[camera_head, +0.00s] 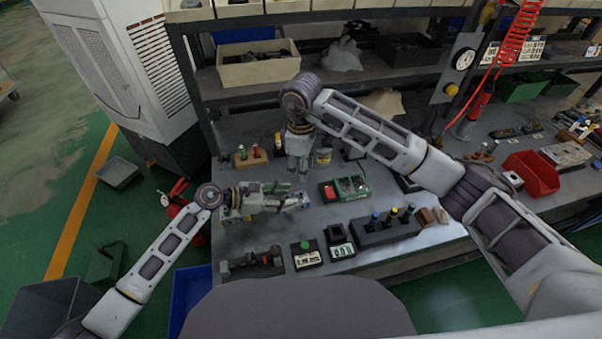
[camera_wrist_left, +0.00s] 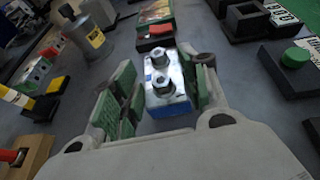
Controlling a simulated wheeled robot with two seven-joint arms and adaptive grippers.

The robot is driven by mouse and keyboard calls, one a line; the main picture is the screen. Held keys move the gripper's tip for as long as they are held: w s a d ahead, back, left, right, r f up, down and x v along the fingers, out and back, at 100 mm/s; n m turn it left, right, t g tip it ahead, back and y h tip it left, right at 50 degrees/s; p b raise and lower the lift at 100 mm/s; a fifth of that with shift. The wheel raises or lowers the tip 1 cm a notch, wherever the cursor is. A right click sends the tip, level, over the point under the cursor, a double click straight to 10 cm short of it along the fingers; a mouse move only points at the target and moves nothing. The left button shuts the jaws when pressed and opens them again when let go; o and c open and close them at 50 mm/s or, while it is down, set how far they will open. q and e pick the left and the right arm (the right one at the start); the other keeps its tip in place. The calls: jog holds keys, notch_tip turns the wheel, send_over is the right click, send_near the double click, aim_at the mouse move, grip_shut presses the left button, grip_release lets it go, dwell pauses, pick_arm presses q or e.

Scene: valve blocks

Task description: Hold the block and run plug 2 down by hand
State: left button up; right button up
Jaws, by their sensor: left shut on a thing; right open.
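The metal block (camera_wrist_left: 168,98), silver with a blue side, sits between the green-padded fingers of my left gripper (camera_wrist_left: 160,95) in the left wrist view. Two hex-headed plugs stand in its top: one farther (camera_wrist_left: 159,58) and one nearer (camera_wrist_left: 164,86). I cannot tell which is plug 2. In the head view my left gripper (camera_head: 288,198) reaches in from the left over the bench, and the block is hard to make out there. My right gripper (camera_head: 298,168) points down, open, behind the left one, apart from the block as far as I see.
A red and green box (camera_head: 345,188) lies right of my left gripper. A grey can with a yellow label (camera_head: 322,157) stands beside my right gripper. In front are a green-button box (camera_head: 306,254) and a dark rack with coloured knobs (camera_head: 385,228). A red bin (camera_head: 531,174) stands at right.

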dwell(0.4)
pick_arm(q)
jog(key=o, duration=1.4)
jog(key=shift+s+a, duration=0.1)
jog(key=v, duration=1.1)
jog(key=shift+a+r, duration=0.2)
jog(key=shift+a, duration=0.1)
jog(key=shift+s, duration=0.2)
